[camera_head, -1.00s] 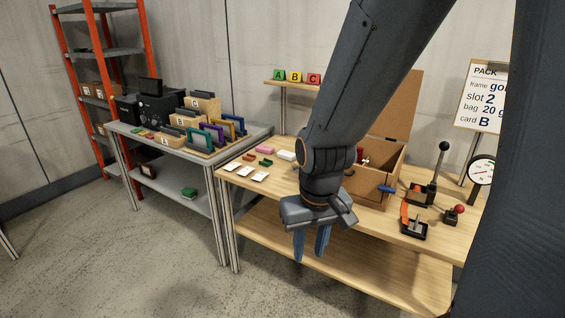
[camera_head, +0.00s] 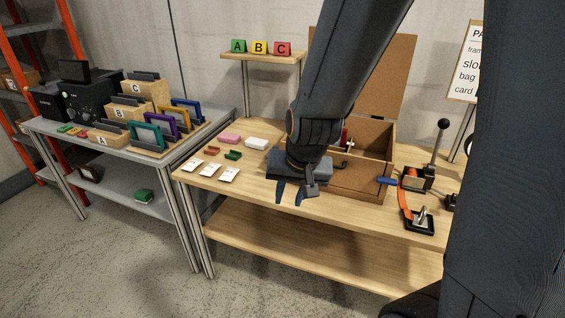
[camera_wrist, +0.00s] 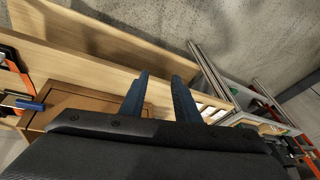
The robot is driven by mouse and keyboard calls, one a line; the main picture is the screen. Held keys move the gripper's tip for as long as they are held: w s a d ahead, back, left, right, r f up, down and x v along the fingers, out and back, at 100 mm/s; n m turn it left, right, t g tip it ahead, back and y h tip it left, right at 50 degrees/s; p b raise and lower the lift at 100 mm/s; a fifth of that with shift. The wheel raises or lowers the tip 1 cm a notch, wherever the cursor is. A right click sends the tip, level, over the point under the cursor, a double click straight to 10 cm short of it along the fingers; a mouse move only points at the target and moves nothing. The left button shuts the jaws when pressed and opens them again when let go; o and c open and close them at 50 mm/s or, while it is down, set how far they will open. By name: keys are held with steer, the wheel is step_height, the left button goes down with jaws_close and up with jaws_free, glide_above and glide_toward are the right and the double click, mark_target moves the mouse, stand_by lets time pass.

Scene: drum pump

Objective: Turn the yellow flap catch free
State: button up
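I cannot make out a yellow flap catch in either view. A brown wooden box (camera_head: 362,187) stands on the workbench with its tall lid (camera_head: 388,75) raised at the back. A blue handle-like piece (camera_head: 387,181) sticks out at the box's front right corner and also shows in the wrist view (camera_wrist: 28,105). My gripper (camera_head: 289,197) points down near the bench's front edge, in front and left of the box. In the wrist view its two fingers (camera_wrist: 158,98) are apart with nothing between them. My arm hides part of the box.
White cards (camera_head: 212,171) and small coloured blocks (camera_head: 230,138) lie left of my gripper. A black lever (camera_head: 438,140) and an orange-strapped device (camera_head: 418,218) stand right of the box. A grey table (camera_head: 185,152) with coloured frames is at left. A lower shelf (camera_head: 300,240) runs under the bench.

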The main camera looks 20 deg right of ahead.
steer(key=w+a+f+m+t+b, duration=0.1)
steer(key=w+f+m+t+b, duration=0.15)
steer(key=w, duration=0.25)
steer(key=w+a+f+m+t+h+b, duration=0.1)
steer(key=w+m, duration=0.2)
steer(key=w, duration=0.2)
steer(key=w+a+f+m+t+b, duration=0.1)
steer(key=w+f+m+t+b, duration=0.1)
steer(key=w, duration=0.2)
steer(key=w+d+f+m+t+h+b, duration=0.1)
steer(key=w+d+m+t+h+b, duration=0.1)
steer(key=w+m+h, duration=0.3)
steer(key=w+d+f+m+t+h+b, duration=0.1)
steer(key=w+d+m+t+h+b, duration=0.2)
steer(key=w+d+m+h+b, duration=0.2)
steer(key=shift+w+f+m, duration=0.4)
steer(key=shift+w+m, duration=0.9)
steer(key=shift+m, duration=0.85)
jaws_close()
